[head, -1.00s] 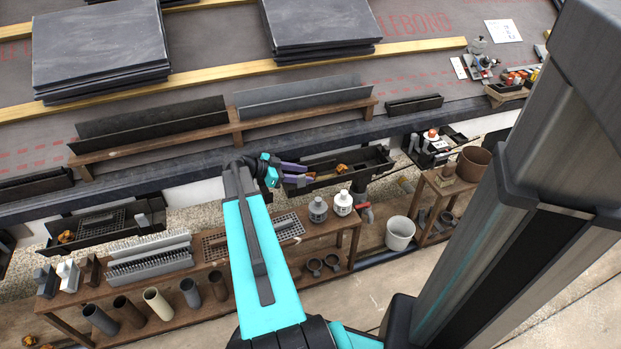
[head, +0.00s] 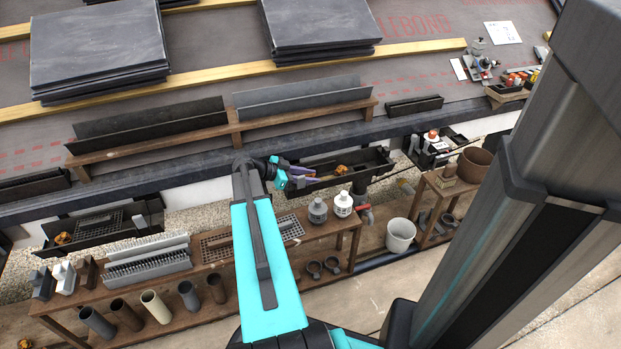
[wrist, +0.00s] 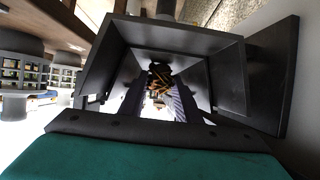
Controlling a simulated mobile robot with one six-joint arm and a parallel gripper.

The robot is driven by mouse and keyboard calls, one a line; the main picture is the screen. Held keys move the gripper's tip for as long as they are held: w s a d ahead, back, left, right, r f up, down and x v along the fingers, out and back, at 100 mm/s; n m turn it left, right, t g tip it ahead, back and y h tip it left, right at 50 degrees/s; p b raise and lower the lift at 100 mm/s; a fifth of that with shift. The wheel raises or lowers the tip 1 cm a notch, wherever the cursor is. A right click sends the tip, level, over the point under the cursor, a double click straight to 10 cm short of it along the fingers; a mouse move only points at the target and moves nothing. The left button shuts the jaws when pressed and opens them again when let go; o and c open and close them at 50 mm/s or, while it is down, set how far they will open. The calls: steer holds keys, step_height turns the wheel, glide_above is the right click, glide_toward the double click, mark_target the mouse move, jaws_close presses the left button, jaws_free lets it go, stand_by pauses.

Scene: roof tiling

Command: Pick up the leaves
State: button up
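Brown-orange leaves (head: 342,169) lie in the dark gutter section (head: 372,165) at the middle of the head view. My gripper (head: 312,174) is at the left part of this gutter, its two purple fingers pointing right along the trough. In the wrist view the fingers (wrist: 160,104) are apart, with a clump of leaves (wrist: 160,78) in line between them, near or past the tips. I cannot tell whether they touch it. More leaves (head: 63,238) lie in the left gutter section (head: 95,240).
A workbench (head: 325,238) below the gutter holds grey and white bottles (head: 343,204), pipe pieces and brackets. A white bucket (head: 400,235) stands to its right. Gutter lengths rest on a wooden rail (head: 236,136) behind. A leaf (head: 25,342) lies at the bottom left.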

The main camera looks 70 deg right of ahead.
mark_target(310, 174)
steer(key=c, duration=0.5)
steer(key=shift+o, duration=0.2)
step_height(310, 174, up, 10)
steer(key=p, duration=0.3)
stand_by(0.5)
